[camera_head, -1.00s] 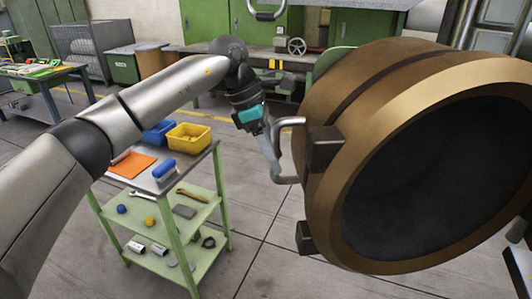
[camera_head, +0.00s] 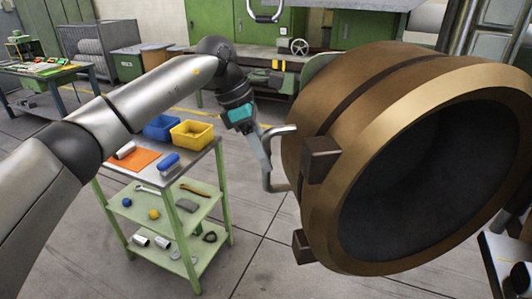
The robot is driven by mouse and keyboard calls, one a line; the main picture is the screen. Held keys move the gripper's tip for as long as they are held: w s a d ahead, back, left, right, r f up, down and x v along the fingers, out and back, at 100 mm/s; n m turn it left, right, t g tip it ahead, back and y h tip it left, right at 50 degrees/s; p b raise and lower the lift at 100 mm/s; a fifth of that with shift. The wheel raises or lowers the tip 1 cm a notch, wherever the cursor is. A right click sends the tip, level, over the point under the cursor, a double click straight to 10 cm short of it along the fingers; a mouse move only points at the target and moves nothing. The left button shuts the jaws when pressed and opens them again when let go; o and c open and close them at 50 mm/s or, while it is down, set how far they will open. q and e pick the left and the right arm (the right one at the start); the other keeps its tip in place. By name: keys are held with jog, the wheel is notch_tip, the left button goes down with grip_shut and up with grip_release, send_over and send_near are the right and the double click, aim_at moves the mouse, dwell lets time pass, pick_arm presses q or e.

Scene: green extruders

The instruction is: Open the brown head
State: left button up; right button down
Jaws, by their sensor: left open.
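The brown head (camera_head: 420,95) is a large bronze-coloured drum with a dark hollow front, filling the right half of the head view. A grey bent handle (camera_head: 272,133) sticks out from its left side, beside two dark brown blocks (camera_head: 321,159). My left gripper (camera_head: 266,170) reaches in from the left, with its fingers at the handle. It is open, and its fingers overlap the handle in the picture; I cannot tell whether they touch it. My right gripper is not in view.
A green cart (camera_head: 226,190) stands below my left arm, holding a yellow bin (camera_head: 192,134), a blue bin (camera_head: 163,128) and small tools. A workbench (camera_head: 50,75) is at the far left. Open grey floor lies between the cart and the head.

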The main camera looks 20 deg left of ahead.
pick_arm(q)
jog(key=p+v, duration=1)
jog(key=v, duration=0.6)
jog(key=shift+r+p, duration=0.2)
jog(key=shift+p, duration=0.2)
dwell(0.4)
jog(key=shift+s, duration=0.15)
